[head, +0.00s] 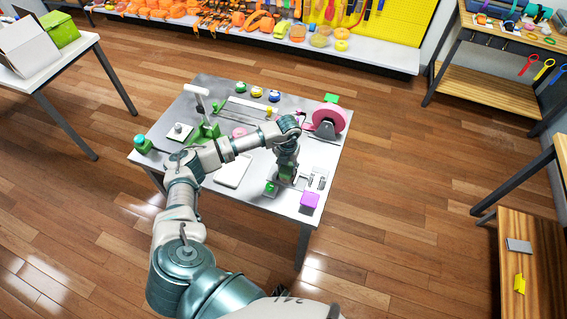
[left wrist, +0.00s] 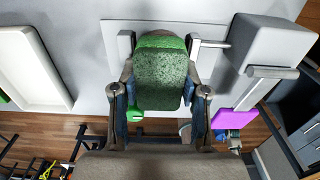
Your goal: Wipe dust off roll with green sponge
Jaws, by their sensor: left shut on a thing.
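The pink roll (head: 329,117) sits on a dark holder at the back right of the grey table (head: 190,100). I cannot make out dust on it at this size. My left gripper (head: 285,178) is low over the front right of the table, well apart from the roll. In the left wrist view my left gripper (left wrist: 160,95) is shut on the green sponge (left wrist: 160,80), a speckled dark green block between its two fingers. Brighter green parts show behind and below the sponge. My right gripper is in neither view.
A purple block (head: 310,200) is at the table's front right corner. A white tray (head: 233,171) lies left of my gripper and also shows in the wrist view (left wrist: 30,65). A green clamp-like tool (head: 209,130) stands at the left. Several small coloured rolls (head: 256,92) line the back.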

